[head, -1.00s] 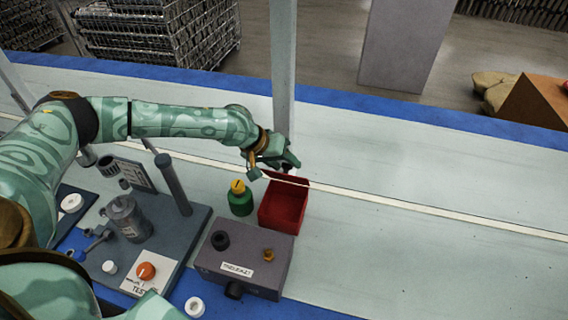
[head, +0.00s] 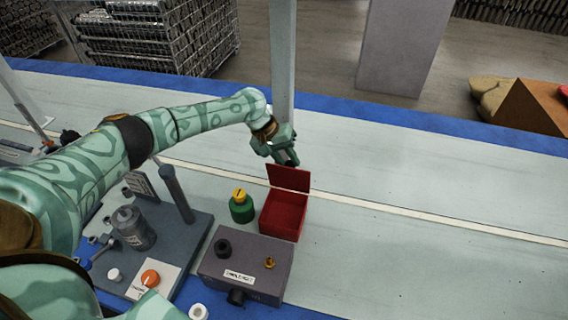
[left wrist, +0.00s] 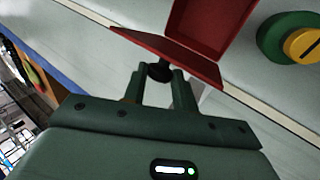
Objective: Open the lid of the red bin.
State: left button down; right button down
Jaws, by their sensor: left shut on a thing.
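The red bin (head: 283,218) stands on the table beside a green container with a yellow cap. Its red lid (head: 289,178) stands raised, roughly upright, along the bin's far edge, and the bin's inside shows. My left gripper (head: 291,161) is just behind the lid. In the left wrist view, the gripper's two fingers (left wrist: 159,84) are shut on the dark knob (left wrist: 158,71) on the lid's outer face. The lid (left wrist: 165,44) and part of the bin (left wrist: 207,22) show beyond it. My right gripper is not in view.
The green container (head: 242,209) stands close to the bin's left side. A grey box (head: 222,267) with knobs is in front of the bin. A pump test stand (head: 190,240) is at the left. A pale post (head: 283,60) rises behind my gripper. The table at the right is clear.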

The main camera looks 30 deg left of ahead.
pick_arm(q)
jog(key=shift+w+a+f+g+h+b, duration=0.15)
jog(key=shift+w+g+h+b, duration=0.15)
jog(key=shift+w+g+b, duration=0.6)
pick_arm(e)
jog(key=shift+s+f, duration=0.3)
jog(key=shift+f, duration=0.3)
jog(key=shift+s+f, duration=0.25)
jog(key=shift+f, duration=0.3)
pick_arm(q)
jog(key=shift+s, duration=0.1)
jog(key=c, duration=1.1)
grip_release()
jog(key=p+v, duration=0.5)
jog(key=v, duration=1.1)
jog(key=shift+s+r, duration=0.15)
jog(key=shift+r, duration=0.1)
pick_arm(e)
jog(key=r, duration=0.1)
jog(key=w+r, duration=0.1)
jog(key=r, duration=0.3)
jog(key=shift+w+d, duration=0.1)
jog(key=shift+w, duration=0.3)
